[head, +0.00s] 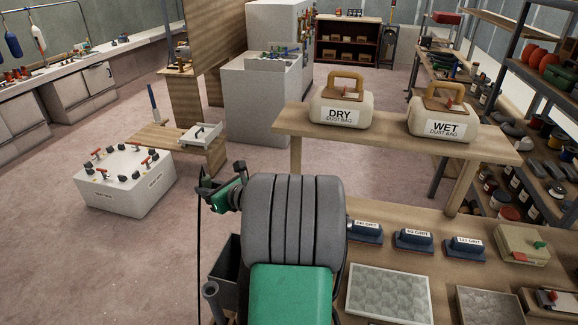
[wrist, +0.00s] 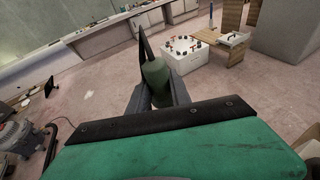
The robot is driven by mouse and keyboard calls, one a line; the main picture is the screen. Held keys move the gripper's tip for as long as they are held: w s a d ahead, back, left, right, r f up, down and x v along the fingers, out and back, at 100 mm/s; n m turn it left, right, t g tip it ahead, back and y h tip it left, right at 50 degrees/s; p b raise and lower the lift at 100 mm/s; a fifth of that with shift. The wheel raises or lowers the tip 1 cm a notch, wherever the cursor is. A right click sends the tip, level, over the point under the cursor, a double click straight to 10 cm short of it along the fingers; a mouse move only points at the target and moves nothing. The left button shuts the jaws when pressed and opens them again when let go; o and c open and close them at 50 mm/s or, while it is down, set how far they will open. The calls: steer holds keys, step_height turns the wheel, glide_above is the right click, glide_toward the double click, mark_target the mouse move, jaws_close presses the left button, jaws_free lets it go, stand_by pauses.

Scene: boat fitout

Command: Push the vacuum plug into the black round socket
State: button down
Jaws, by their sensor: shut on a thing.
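My gripper (wrist: 158,90) is shut on a green rounded body, which I take for the vacuum plug (wrist: 155,74). A dark tapering part rises from its far end. In the head view my gripper (head: 224,188) is held out left of my arm, mostly side-on, and a thin black cable (head: 199,235) hangs down from it. A white box (head: 125,193) with several black round fittings and red handles on top stands on the floor, beyond and left of my gripper. It also shows in the wrist view (wrist: 186,64). Which fitting is the black round socket I cannot tell. The plug is apart from the box.
A low wooden bench (head: 160,137) with a white tray-like item stands behind the box. Right of my arm are a workbench with sanding blocks (head: 413,238) and a table with two dust bags (head: 342,108). A grey vacuum-like machine (wrist: 20,145) is at lower left. Floor between is clear.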

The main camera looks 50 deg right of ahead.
steer(key=s+d+m+h, duration=0.2)
steer(key=s+d, duration=0.4)
steer(key=d, duration=0.5)
steer(key=s+d+m+h, duration=0.1)
steer(key=s+d+h, duration=0.1)
steer(key=s+d, duration=0.7)
step_height(320, 180, down, 5)
steer(key=w+d+b, duration=0.2)
steer(key=b, duration=0.3)
steer(key=shift+w+d, duration=0.15)
steer(key=shift+w, duration=0.05)
steer(key=shift+s+r+p, duration=0.1)
steer(key=shift+p, duration=0.25)
steer(key=shift+p, duration=1.2)
steer(key=shift+s+f+b, duration=0.1)
steer(key=shift+f+b, duration=0.6)
steer(key=shift+f, duration=1.45)
